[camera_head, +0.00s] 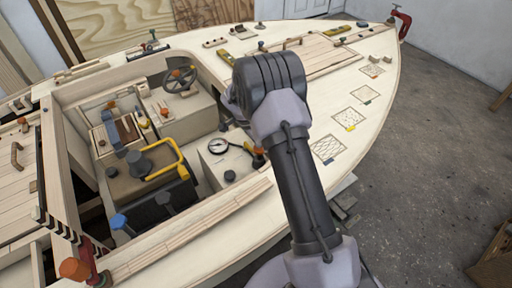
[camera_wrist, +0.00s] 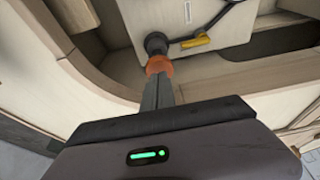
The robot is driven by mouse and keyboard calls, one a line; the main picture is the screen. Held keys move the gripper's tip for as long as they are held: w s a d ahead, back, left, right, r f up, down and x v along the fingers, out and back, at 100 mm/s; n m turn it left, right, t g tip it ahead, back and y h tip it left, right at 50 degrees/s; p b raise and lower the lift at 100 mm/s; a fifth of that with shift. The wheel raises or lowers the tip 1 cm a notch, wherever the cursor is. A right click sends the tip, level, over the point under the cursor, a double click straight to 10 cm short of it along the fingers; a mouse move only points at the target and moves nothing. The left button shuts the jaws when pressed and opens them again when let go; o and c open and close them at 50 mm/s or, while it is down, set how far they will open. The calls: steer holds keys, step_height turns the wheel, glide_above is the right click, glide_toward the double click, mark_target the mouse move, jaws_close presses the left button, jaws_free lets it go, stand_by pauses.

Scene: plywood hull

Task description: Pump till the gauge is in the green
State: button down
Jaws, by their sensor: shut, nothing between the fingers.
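A small round gauge (camera_head: 218,146) with a white face and dark rim sits on a pale box in the cockpit. Its needle and any green band are too small to read. A red-orange and black part (camera_head: 250,148) lies just right of it. My gripper (camera_wrist: 160,78) is shut and empty in the wrist view. An orange collar (camera_wrist: 159,65) and a dark round knob (camera_wrist: 156,43) appear right at its fingertips; I cannot tell whether they touch. A yellow lever (camera_wrist: 195,42) lies right of the knob. In the head view my arm hides the gripper.
A dark box (camera_head: 150,185) with a yellow bent handle (camera_head: 176,160) stands left of the gauge. A steering wheel (camera_head: 180,79) is behind. The wooden coaming (camera_head: 190,220) edges the cockpit in front. The deck at right is mostly flat, with several marked patches.

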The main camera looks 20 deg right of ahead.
steer(key=p+v, duration=0.2)
steer(key=v, duration=0.7)
steer(key=shift+w, duration=0.2)
steer(key=s+a+r+n+t+y, duration=0.1)
steer(key=s+a+r+n, duration=0.2)
steer(key=s+r, duration=0.6)
steer(key=s+a+r+n+t+y, duration=0.1)
steer(key=s+a+r+n+y, duration=0.3)
steer(key=r, duration=0.8)
steer(key=s+a+r+n+t, duration=0.1)
steer(key=s+a+r+n, duration=0.1)
steer(key=s, duration=0.7)
steer(key=s+a+r+n+t, duration=0.1)
steer(key=s+a, duration=0.3)
steer(key=s, duration=0.6)
steer(key=shift+r+n+t, duration=0.4)
steer(key=shift+n+t, duration=0.1)
steer(key=shift+n, duration=0.2)
